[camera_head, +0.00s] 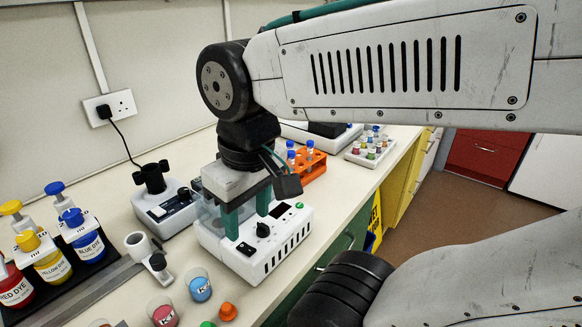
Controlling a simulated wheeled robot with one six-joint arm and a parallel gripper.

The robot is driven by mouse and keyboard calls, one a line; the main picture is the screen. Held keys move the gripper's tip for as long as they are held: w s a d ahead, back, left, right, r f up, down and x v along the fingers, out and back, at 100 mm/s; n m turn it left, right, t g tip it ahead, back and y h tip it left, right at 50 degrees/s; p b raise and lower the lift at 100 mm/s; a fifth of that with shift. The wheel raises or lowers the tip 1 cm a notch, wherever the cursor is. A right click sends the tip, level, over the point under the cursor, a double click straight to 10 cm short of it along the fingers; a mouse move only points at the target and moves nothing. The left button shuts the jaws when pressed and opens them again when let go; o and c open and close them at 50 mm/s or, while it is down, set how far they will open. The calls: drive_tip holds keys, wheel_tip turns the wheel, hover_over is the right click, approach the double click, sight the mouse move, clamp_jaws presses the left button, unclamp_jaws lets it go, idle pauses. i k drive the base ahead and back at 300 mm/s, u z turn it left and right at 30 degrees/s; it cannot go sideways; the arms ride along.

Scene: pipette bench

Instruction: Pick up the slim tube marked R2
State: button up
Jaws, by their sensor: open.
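Slim clear tubes with blue caps (310,147) stand in an orange rack (318,168) at the back of the bench. They are too small for me to read any mark, so I cannot tell which is R2. My gripper (248,223) points down with its two green fingers apart and nothing visible between them. It appears in front of or above a white bench device (283,262) with a black knob, nearer than the rack. My wrist hides part of the device and the area left of the rack.
A white device with a black top (152,178) is at left. Dye bottles (82,237) stand at far left. Labelled beakers (200,288) and an orange cone (228,311) sit in front.

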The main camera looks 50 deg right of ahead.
sight(291, 154)
drive_tip(key=k, duration=0.5)
drive_tip(key=z, duration=2.8)
drive_tip(key=k, duration=0.9)
drive_tip(key=u, duration=1.05)
drive_tip(key=i, duration=0.5)
